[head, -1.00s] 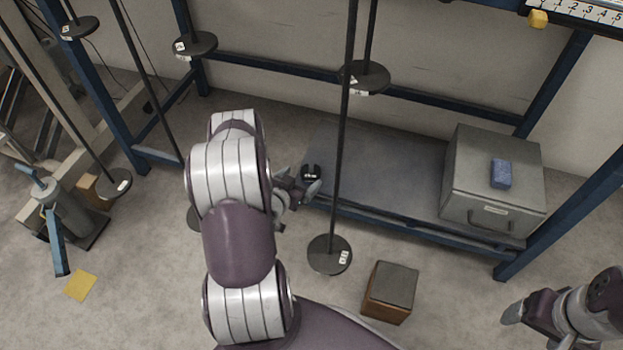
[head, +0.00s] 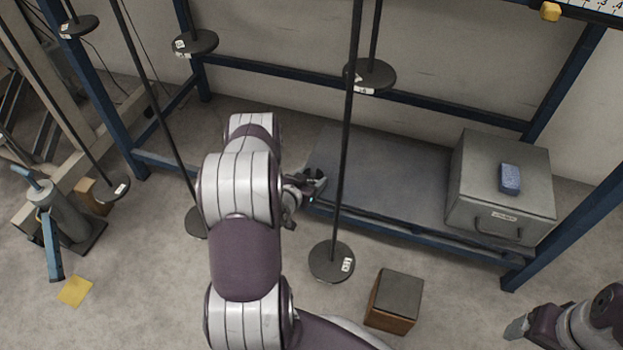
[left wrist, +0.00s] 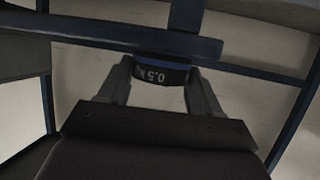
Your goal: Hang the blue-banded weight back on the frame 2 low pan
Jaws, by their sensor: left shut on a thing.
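My left gripper (head: 308,187) is over the front left part of the grey shelf. It is shut on a black weight marked 0.5 kg, with a blue strip along its edge, in the left wrist view (left wrist: 160,73). In the head view the weight is mostly hidden by the gripper. Round dark pans hang on rods: a low one (head: 332,262) is just right of and nearer than my left gripper, another low one (head: 196,222) is partly behind my left arm. The pan labels are too small to read. My right gripper (head: 517,328) is at the lower right, its jaw opening unclear.
A grey lidded box (head: 500,205) with a blue sponge (head: 510,179) stands on the shelf (head: 395,180). Higher pans (head: 370,75) and (head: 195,42) hang behind. A wooden block (head: 394,300) stands on the floor. Hanging rods stand close to my left arm.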

